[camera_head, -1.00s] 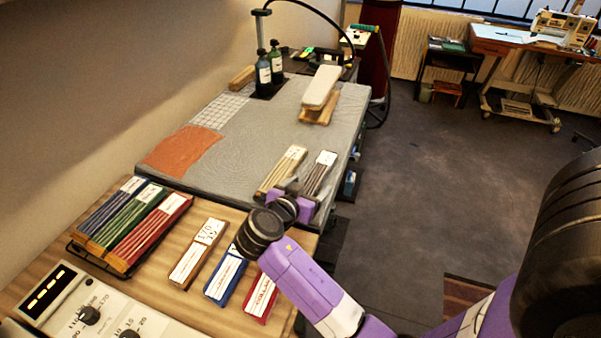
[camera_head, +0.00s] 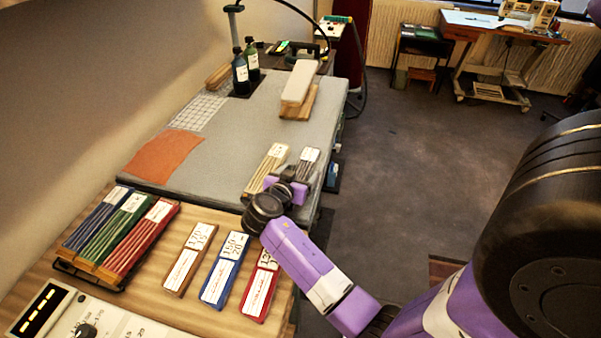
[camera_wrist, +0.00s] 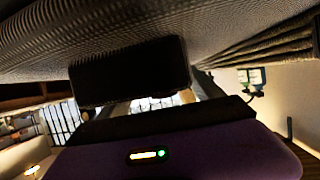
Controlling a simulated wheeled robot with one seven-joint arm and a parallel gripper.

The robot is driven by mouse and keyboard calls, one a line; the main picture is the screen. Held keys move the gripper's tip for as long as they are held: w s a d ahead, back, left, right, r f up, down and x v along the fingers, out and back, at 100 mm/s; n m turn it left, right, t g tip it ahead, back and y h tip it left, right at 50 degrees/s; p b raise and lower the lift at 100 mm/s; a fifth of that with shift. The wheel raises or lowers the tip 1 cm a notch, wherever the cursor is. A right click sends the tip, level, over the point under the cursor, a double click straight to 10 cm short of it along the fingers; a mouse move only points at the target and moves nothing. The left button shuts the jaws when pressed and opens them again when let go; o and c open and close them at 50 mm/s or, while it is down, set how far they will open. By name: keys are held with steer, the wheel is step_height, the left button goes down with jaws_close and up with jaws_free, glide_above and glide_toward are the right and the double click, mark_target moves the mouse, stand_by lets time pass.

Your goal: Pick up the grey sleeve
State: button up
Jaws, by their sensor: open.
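The grey sleeve (camera_head: 306,164), with a white label at its far end, lies near the right front edge of the grey padded table. A beige sleeve (camera_head: 264,172) lies just left of it. In the head view my gripper (camera_head: 291,179) is low at the near end of the grey sleeve and covers part of it. I cannot tell whether its fingers touch or straddle the sleeve. In the wrist view a grey pleated surface (camera_wrist: 270,43), probably the sleeve, is very close at the upper right. A dark block (camera_wrist: 130,70) fills the middle. The gripper is open.
On the wooden table in front lie brown (camera_head: 190,258), blue (camera_head: 225,270) and red (camera_head: 260,288) sleeves. A rack (camera_head: 88,274) of several folded pieces is at left. A pressing block (camera_head: 298,92) and bottles (camera_head: 240,72) stand farther back. The padded table's middle is clear.

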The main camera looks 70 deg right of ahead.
steer(key=shift+c, duration=0.2)
steer(key=c, duration=1.4)
steer(key=shift+c, duration=0.2)
